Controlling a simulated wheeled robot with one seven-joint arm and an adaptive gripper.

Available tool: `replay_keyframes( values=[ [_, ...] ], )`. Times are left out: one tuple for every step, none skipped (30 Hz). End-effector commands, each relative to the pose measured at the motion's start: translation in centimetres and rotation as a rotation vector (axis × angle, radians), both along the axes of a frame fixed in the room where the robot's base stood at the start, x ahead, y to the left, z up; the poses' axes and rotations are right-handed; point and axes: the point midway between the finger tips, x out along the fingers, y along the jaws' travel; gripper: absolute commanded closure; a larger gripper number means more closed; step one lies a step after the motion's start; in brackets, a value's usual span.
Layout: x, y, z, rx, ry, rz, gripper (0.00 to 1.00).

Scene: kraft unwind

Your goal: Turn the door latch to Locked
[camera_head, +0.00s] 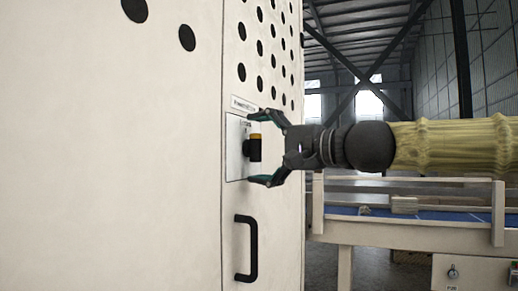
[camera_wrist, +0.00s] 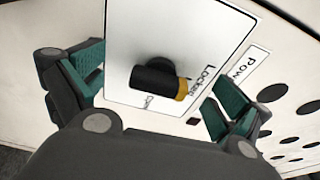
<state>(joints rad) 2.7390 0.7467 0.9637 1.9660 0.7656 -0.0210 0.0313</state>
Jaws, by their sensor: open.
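The door latch (camera_head: 249,149) is a short black bar with a yellow-orange tip on a white plate (camera_head: 234,165). In the head view it stands upright, tip up, below small lettering. In the wrist view the latch (camera_wrist: 153,78) points its tip rightward at the word "Locked"; a second label by its lower side is partly hidden. My gripper (camera_head: 258,147) is open, its teal fingers above and below the latch, apart from it. In the wrist view my gripper (camera_wrist: 150,88) has one finger on each side of the latch, with gaps.
A black door handle (camera_head: 252,248) sits below the plate on the pale cabinet door. A label strip (camera_head: 243,103) is just above the plate. A conveyor (camera_head: 400,225) with a blue belt stands behind at right, below my arm.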

Motion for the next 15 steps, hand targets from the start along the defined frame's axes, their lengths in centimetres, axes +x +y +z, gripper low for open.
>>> replay_keyframes(
  values=[
    [0.0, 0.0, 0.0, 0.0, 0.0, 0.0, 0.0],
    [0.0, 0.0, 0.0, 0.0, 0.0, 0.0, 0.0],
    [0.0, -0.1, 0.0, 0.0, 0.0, 0.0, 0.0],
    [0.0, -0.2, 0.1, 0.0, 0.0, 0.0, 0.0],
    [-0.1, -0.3, 0.1, 0.0, 0.0, 0.0, 0.0],
    [-0.1, -0.4, 0.1, 0.0, 0.0, -0.001, 0.0],
    [-0.2, -0.6, 0.1, 0.0, 0.0, -0.001, 0.0],
    [-0.2, -0.7, 0.1, 0.0, 0.0, -0.001, 0.0],
    [-0.3, -0.9, 0.1, 0.0, 0.0, -0.001, 0.0],
    [-0.3, -1.0, 0.1, 0.0, 0.0, -0.001, 0.0],
    [-0.4, -1.1, 0.1, 0.0, 0.0, -0.001, 0.0],
    [-0.5, -1.3, 0.1, 0.0, 0.0, -0.001, 0.0],
    [-0.5, -1.4, 0.1, 0.0, 0.0, 0.0, 0.0],
    [-0.6, -1.5, 0.1, 0.0, 0.0, 0.0, 0.0],
    [-0.7, -1.7, 0.1, 0.0, 0.0, 0.0, 0.0]
  ],
)
